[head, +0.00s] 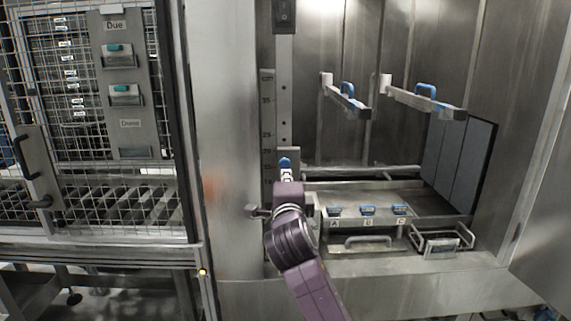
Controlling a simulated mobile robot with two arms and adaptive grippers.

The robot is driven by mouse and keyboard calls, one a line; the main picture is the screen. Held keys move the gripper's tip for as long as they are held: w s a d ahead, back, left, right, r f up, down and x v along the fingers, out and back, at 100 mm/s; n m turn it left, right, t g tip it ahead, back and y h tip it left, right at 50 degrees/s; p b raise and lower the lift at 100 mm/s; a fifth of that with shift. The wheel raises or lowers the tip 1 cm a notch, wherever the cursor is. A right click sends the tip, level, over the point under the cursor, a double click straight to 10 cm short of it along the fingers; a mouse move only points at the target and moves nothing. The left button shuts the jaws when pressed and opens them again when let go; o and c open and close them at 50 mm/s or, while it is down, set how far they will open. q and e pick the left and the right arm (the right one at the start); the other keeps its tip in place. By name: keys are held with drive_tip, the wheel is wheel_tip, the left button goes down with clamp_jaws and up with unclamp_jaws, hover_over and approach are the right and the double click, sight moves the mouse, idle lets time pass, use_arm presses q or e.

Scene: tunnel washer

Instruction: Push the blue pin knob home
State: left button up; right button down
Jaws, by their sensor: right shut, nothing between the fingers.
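The blue pin knob (285,162) is on the lower part of the upright metal strip (284,110) with the number scale, left of the steel bay. My right gripper (286,174) is on the purple arm that comes up from the bottom. It is shut and empty, with its tip right at the knob's lower side in the picture. I cannot tell whether it touches the knob or how far in the pin sits. The knob's lower part is hidden by the gripper. My left gripper is not in view.
Two rails with blue handles (347,88) (427,89) jut out inside the bay. Below, a steel shelf holds small blue pieces labelled A, B and C (368,209). A wire-mesh cage door (70,90) stands left. A black switch (284,15) tops the strip.

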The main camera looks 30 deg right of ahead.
sight(285, 164)
drive_tip(key=p+x, duration=0.2)
drive_tip(key=x, duration=0.2)
drive_tip(key=shift+w+d+r, duration=0.1)
drive_tip(key=shift+w+r, duration=0.05)
drive_tip(key=shift+w, duration=0.05)
drive_tip(key=shift+w+d, duration=0.15)
drive_tip(key=shift+w, duration=0.2)
drive_tip(key=b, duration=0.1)
drive_tip(key=w+d+b, duration=0.1)
drive_tip(key=b, duration=0.1)
drive_tip(key=shift+w+f, duration=0.1)
drive_tip(key=shift+f, duration=0.2)
drive_tip(key=shift+w+d+b, duration=0.1)
drive_tip(key=shift+w+b, duration=0.3)
drive_tip(key=shift+b, duration=0.15)
drive_tip(key=shift+s+r, duration=0.1)
drive_tip(key=shift+r, duration=0.15)
